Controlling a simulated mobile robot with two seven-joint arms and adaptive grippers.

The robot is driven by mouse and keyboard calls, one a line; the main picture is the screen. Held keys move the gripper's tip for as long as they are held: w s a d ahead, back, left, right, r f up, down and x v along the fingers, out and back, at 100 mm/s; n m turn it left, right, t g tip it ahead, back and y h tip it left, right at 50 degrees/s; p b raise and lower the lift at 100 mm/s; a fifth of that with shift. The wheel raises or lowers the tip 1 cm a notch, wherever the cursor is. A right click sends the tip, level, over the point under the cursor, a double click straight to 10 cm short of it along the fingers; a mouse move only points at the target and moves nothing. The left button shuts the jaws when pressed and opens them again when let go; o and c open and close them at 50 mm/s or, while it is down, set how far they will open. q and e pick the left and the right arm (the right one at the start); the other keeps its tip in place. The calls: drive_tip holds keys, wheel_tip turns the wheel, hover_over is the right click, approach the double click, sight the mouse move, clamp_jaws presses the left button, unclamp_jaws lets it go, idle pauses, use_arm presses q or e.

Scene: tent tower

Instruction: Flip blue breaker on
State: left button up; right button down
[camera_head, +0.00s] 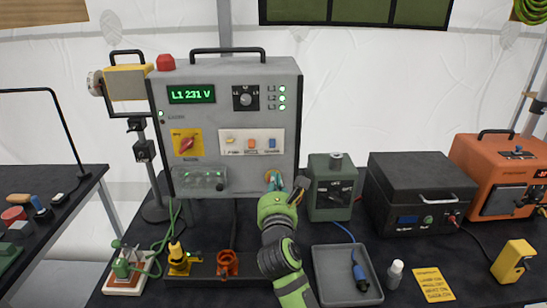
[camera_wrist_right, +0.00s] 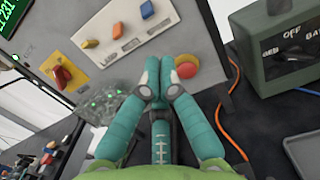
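The blue breaker (camera_head: 272,143) is the right-hand switch in a row of three on the white strip of the grey power panel (camera_head: 225,105). It also shows at the top edge of the right wrist view (camera_wrist_right: 146,9). I cannot tell its lever position for certain. My right gripper (camera_head: 282,183) is at the panel's lower right, below the breaker row and apart from the blue breaker. In the right wrist view its teal fingertips (camera_wrist_right: 158,82) are together with nothing seen between them. My left gripper is not in view.
A red button (camera_wrist_right: 187,67) on a yellow base is just beyond my right fingertips. An orange breaker (camera_head: 251,143) sits beside the blue one. A green-grey switch box (camera_head: 333,190) stands right of my gripper. A grey tray (camera_head: 330,275) lies in front.

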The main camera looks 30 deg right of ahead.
sight(272, 143)
drive_tip(key=p+x, duration=0.2)
drive_tip(key=x, duration=0.7)
drive_tip(key=shift+w, duration=0.2)
drive_tip(key=shift+w+d, duration=0.2)
drive_tip(key=shift+w, duration=0.05)
drive_tip(key=shift+w, duration=0.1)
